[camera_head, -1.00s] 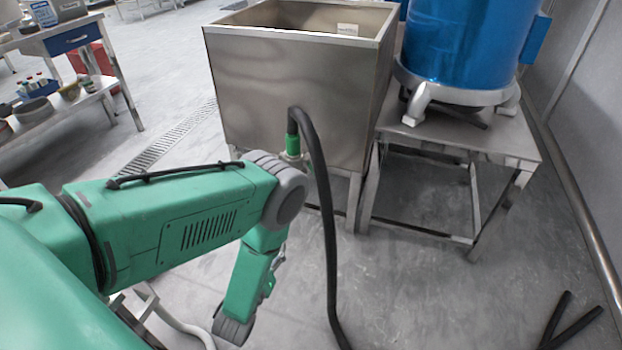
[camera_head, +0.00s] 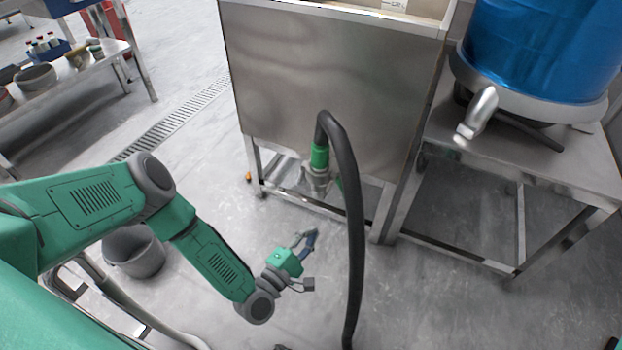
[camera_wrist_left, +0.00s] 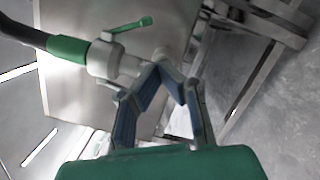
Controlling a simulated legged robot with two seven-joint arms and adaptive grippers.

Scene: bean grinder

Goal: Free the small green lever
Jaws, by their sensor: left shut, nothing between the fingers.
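The small green lever (camera_wrist_left: 131,26) sits on top of a pale metal valve (camera_wrist_left: 105,60) in the left wrist view. In the head view the valve (camera_head: 318,178) is on the front of the steel tank (camera_head: 330,80), and a bit of green (camera_head: 339,182) shows behind the hose. A green collar (camera_head: 319,157) joins the valve to a black hose (camera_head: 352,215). My left gripper (camera_head: 312,238) is shut and empty, below and in front of the valve. In the left wrist view its fingertips (camera_wrist_left: 172,72) show close to the valve outlet; I cannot tell whether they touch.
The hose hangs to the floor just right of my left gripper. A blue drum (camera_head: 540,50) stands on a steel stand (camera_head: 570,165) at the right. A grey bucket (camera_head: 135,255) is on the floor behind my left arm.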

